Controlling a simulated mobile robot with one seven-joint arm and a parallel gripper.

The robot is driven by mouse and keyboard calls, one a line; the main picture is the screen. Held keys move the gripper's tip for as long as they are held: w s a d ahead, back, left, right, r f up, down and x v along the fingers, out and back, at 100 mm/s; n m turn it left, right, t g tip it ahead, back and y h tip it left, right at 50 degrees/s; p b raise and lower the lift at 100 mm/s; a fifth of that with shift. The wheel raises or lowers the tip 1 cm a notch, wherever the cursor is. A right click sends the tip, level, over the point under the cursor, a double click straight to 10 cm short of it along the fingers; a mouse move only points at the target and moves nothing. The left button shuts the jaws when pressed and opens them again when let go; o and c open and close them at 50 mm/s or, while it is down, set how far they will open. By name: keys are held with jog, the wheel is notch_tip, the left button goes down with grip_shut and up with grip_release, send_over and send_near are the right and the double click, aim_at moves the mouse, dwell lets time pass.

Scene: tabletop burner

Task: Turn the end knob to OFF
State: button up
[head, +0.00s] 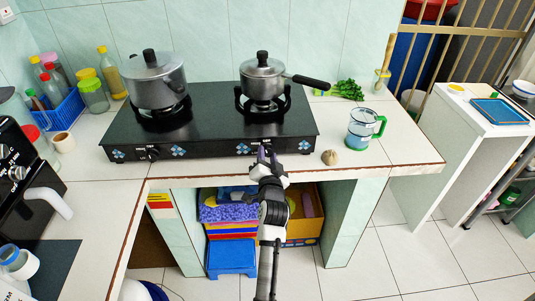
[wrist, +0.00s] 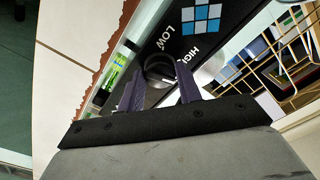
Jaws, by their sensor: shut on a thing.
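The black two-burner stove (head: 210,113) stands on the tiled counter, with its front panel facing me. My gripper (head: 264,154) is at the right part of that panel and covers the knob there in the head view. In the wrist view, the dark round end knob (wrist: 159,66) sits between the two purple fingers of my gripper (wrist: 158,80), and they are shut on it. The words LOW and HIGH and a blue-and-white square pattern show on the panel beside it. An OFF mark is not readable. The left knob (head: 153,153) is free.
A large lidded pot (head: 153,82) is on the left burner and a smaller pan (head: 262,80) on the right one. A glass mug (head: 362,128) and a small round brown item (head: 330,157) stand right of the stove.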

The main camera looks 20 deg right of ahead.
jog(key=shift+m+p, duration=0.75)
jog(key=shift+m, duration=0.85)
jog(key=o, duration=1)
jog(key=shift+s, duration=0.15)
